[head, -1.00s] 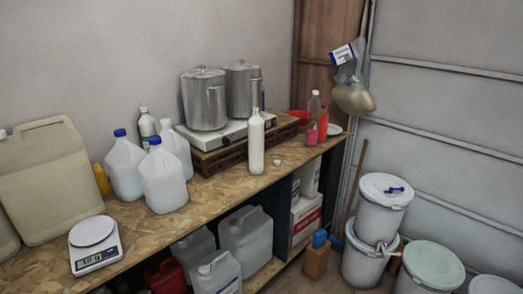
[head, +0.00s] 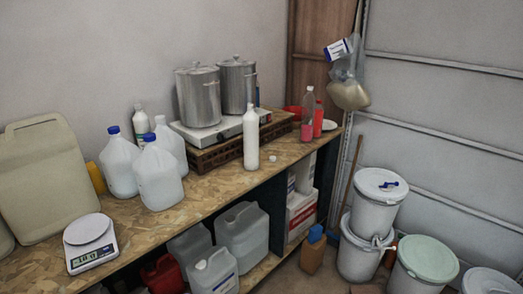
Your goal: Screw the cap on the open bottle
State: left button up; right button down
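A tall white bottle (head: 251,140) stands upright near the front edge of the wooden bench, in front of the hot plate. Its narrow top looks uncapped, though it is small in view. A small white cap (head: 273,158) lies on the bench just right of the bottle, apart from it. Neither of my grippers is in view.
The bench (head: 215,182) also holds a scale (head: 88,240), white jugs with blue caps (head: 158,178), two steel pots (head: 199,98) on a hot plate, and a clear bottle with pink liquid (head: 307,115). White buckets (head: 376,205) stand on the floor at right.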

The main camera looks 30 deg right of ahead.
aim_at(250, 120)
jog(key=i+l+u, duration=0.1)
jog(key=l, duration=0.3)
jog(key=i+l, duration=0.2)
jog(key=l, duration=0.2)
jog(key=i+l+u, duration=0.15)
jog(key=l, duration=0.2)
jog(key=i+l+u, duration=0.1)
jog(key=l, duration=0.35)
jog(key=i+l+u, duration=0.1)
jog(key=l, duration=0.3)
jog(key=i+l, duration=0.15)
jog(key=l, duration=0.3)
jog(key=i+u, duration=0.05)
